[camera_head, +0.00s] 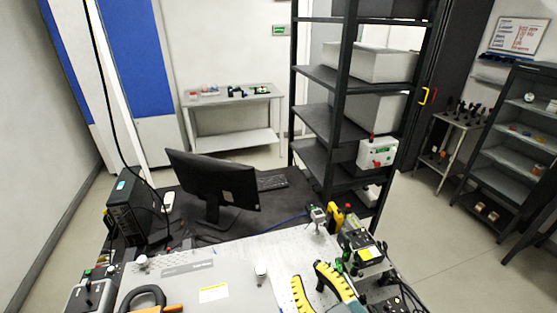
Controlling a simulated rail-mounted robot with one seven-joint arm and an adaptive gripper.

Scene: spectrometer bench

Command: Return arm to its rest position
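My gripper and arm are not clearly in view in the head camera view, so whether the gripper is open or shut does not show. The spectrometer bench is seen from above at the bottom, with a pale bench top (255,250).
A black monitor (212,182) and a computer case (138,208) stand behind the bench. A tall dark shelf rack (345,95) rises behind to the right. A white side table (232,97) stands at the back wall. Open floor (430,225) lies to the right.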

